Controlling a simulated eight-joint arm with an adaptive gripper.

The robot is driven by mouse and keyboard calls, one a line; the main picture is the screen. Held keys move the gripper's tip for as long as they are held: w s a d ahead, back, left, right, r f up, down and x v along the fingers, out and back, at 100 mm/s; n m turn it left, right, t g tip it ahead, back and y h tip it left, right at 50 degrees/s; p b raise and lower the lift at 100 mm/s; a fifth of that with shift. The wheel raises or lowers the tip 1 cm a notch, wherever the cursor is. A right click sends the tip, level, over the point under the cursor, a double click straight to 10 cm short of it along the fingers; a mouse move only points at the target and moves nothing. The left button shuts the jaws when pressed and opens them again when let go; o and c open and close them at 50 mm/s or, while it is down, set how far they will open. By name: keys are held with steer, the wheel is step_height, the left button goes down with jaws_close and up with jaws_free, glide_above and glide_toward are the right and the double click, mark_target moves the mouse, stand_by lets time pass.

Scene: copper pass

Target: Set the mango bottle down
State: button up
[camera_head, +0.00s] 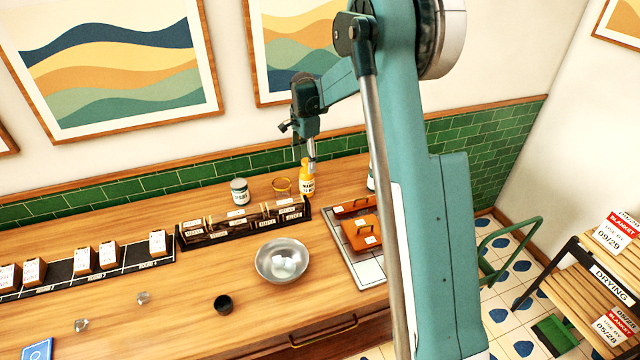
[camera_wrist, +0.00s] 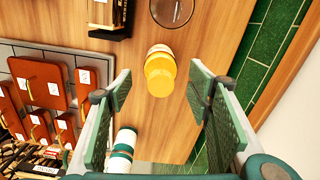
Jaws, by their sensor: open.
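The mango bottle (camera_head: 306,181) is yellow with a white label and stands upright on the wooden counter near the back wall. In the wrist view the mango bottle (camera_wrist: 160,72) is seen from above, yellow cap towards me. My gripper (camera_head: 311,160) is just above it, pointing down. In the wrist view my gripper (camera_wrist: 159,84) is open, one green-padded finger on each side of the bottle's line. A gap shows between the bottle and both fingers, and nothing is held.
A white-and-teal bottle (camera_wrist: 122,151) stands close by. A dark rack (camera_head: 245,222), steel bowl (camera_head: 282,261) and tray with orange boards (camera_head: 360,234) are nearer the front.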

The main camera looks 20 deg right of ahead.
steer(key=s+a+r+n+t, duration=0.2)
steer(key=s+r+n, duration=0.2)
steer(key=s+r, duration=0.65)
steer(key=s+a+r+n+t, duration=0.15)
steer(key=s+r+n, duration=0.25)
steer(key=s+r, duration=0.65)
steer(key=s+a+f+n+t, duration=0.1)
steer(key=s+n, duration=0.3)
steer(key=s, duration=1)
steer(key=s+a+f+n+t, duration=0.1)
steer(key=s+f+n+t, duration=0.1)
steer(key=s, duration=1.3)
steer(key=shift+a+f+n+t, duration=0.35)
steer(key=shift+f+n, duration=0.25)
steer(key=shift+n, duration=0.5)
